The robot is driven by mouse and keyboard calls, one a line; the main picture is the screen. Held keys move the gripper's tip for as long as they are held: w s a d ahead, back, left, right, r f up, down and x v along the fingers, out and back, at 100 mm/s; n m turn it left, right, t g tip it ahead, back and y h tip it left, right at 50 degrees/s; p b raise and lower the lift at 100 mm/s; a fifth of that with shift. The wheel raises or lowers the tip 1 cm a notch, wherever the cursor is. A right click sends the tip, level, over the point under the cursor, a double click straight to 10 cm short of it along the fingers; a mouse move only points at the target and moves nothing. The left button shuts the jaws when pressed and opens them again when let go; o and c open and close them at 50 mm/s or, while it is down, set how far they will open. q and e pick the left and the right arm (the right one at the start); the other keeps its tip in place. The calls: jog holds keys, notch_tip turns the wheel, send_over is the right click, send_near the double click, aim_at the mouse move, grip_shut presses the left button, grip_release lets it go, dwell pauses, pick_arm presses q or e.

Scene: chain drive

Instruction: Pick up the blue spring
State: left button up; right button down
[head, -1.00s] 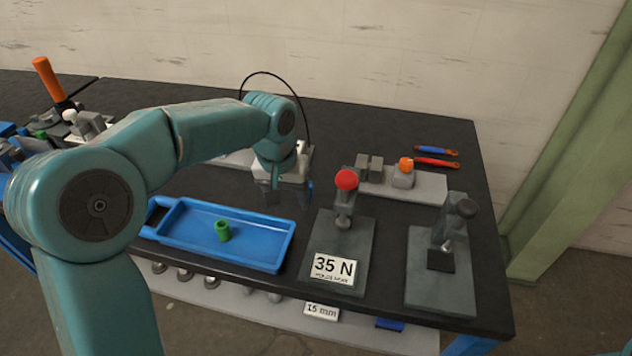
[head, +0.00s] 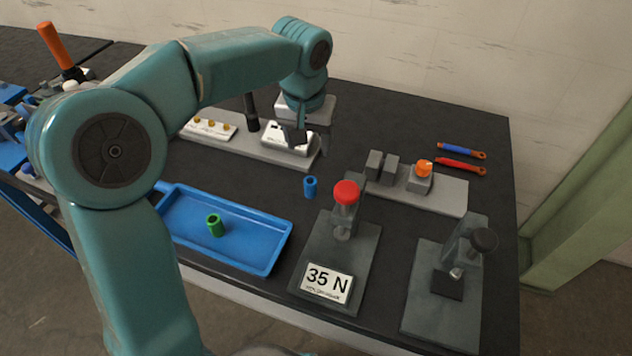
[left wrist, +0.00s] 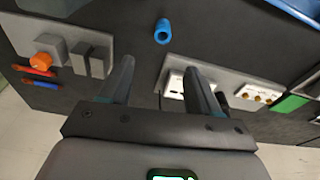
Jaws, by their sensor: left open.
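The blue spring (head: 310,187) stands upright on the dark table, between the blue tray and the grey fixture with the red knob. It also shows in the left wrist view (left wrist: 163,31), beyond the fingertips. My left gripper (head: 297,137) is open and empty, behind the spring and above the table in the head view. My right gripper is in neither view.
A blue tray (head: 270,255) holds a green spring (head: 215,225). A fixture with a red knob (head: 346,193) and a 35 N label stands right of the spring. A grey block base (head: 450,195) and a white device (head: 288,136) are nearby. Screwdriver-like tools (head: 460,166) lie at the back right.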

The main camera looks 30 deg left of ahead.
aim_at(310, 181)
pick_arm(q)
jog(key=f, duration=1)
jog(key=shift+w+a, duration=0.3)
jog(key=shift+w, duration=0.1)
jog(key=shift+w+a+f, duration=0.15)
jog(key=shift+w+f, duration=0.05)
jog(key=shift+f, duration=1.15)
jog(key=shift+w+a+f, duration=0.1)
jog(key=shift+w+f, duration=0.1)
jog(key=shift+f, duration=1.15)
jog(key=c, duration=1.1)
